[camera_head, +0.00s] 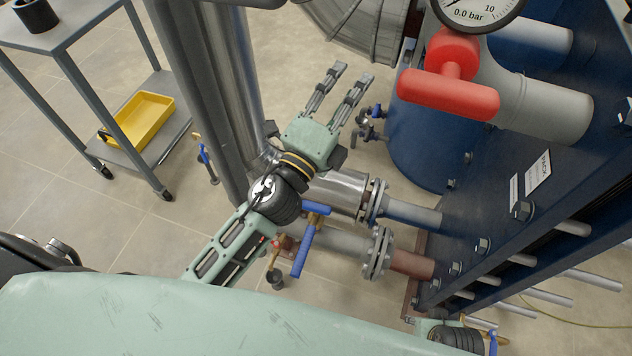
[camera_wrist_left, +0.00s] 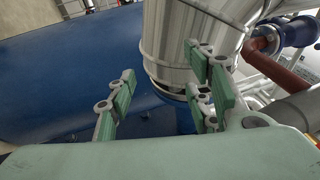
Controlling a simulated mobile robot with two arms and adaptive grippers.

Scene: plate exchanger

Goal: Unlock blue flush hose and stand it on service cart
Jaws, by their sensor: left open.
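My left gripper (camera_head: 350,75) is open and empty, with its two fingers spread, above the floor between the steel pipe and the blue tank. Its fingers also show in the left wrist view (camera_wrist_left: 165,90), with a shiny metal cylinder beyond them and nothing between them. The service cart (camera_head: 75,22) stands at the upper left; its top is partly cut off by the frame. I cannot make out a blue flush hose in either view. Small valves with blue handles (camera_head: 371,112) sit near the blue tank, just right of the gripper.
A black ring-like holder (camera_head: 36,15) is on the cart top, and a yellow tray (camera_head: 143,120) is on its lower shelf. A red valve handle (camera_head: 448,94) and flanged pipes (camera_head: 335,243) stand close on the right. Tiled floor (camera_head: 135,235) is clear at left.

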